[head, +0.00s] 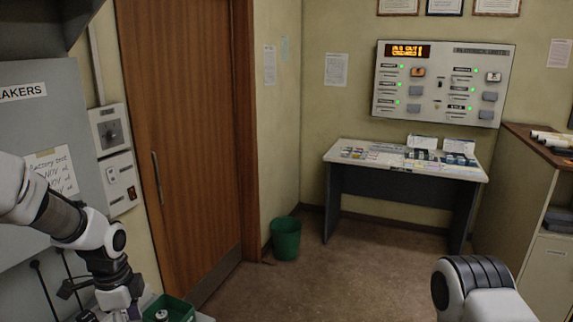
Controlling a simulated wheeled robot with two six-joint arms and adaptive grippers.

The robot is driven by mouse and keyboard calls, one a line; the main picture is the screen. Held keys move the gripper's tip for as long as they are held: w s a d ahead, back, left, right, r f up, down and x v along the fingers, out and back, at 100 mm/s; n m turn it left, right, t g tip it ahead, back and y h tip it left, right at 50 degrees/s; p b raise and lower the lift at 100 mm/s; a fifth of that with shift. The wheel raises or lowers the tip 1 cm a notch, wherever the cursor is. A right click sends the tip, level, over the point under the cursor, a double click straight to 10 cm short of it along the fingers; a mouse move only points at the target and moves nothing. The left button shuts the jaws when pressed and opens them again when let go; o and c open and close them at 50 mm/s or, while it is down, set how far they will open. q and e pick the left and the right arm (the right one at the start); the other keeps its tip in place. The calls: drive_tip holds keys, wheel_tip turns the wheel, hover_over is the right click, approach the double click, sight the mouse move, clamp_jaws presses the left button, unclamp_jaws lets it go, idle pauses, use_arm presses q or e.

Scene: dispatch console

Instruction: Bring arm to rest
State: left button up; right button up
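My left arm comes in from the left edge and bends down. My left gripper (122,312) is at the bottom left, pointing down just left of a small green tray, and is partly cut off by the frame's lower edge. Its fingers are too small and cropped to tell whether they are open or shut. My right arm shows only as a white and black joint at the bottom right. My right gripper is out of the frame.
The green tray (180,309) holds a small round item. A grey cabinet (30,110) stands left, beside a wooden door (185,120). A desk (400,165) with papers stands under a wall panel (440,85). A green bin (286,240) stands on otherwise open floor.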

use_arm(q)
drive_tip(key=s+d+f+n, duration=0.35)
drive_tip(key=s+f, duration=0.25)
drive_tip(key=f, duration=0.4)
drive_tip(key=s+d+f+n, duration=0.2)
drive_tip(key=s+f+n, duration=0.3)
drive_tip(key=f, duration=0.5)
drive_tip(key=s+d+f+n, duration=0.1)
drive_tip(key=s+f+n, duration=0.25)
drive_tip(key=s, duration=0.45)
drive_tip(key=s+f+n, duration=0.3)
drive_tip(key=s+f, duration=0.1)
drive_tip(key=s, duration=0.5)
wheel_tip(320, 180, down, 8)
drive_tip(key=b, duration=0.8)
drive_tip(key=shift+r+n, duration=0.2)
drive_tip(key=shift+n, duration=0.2)
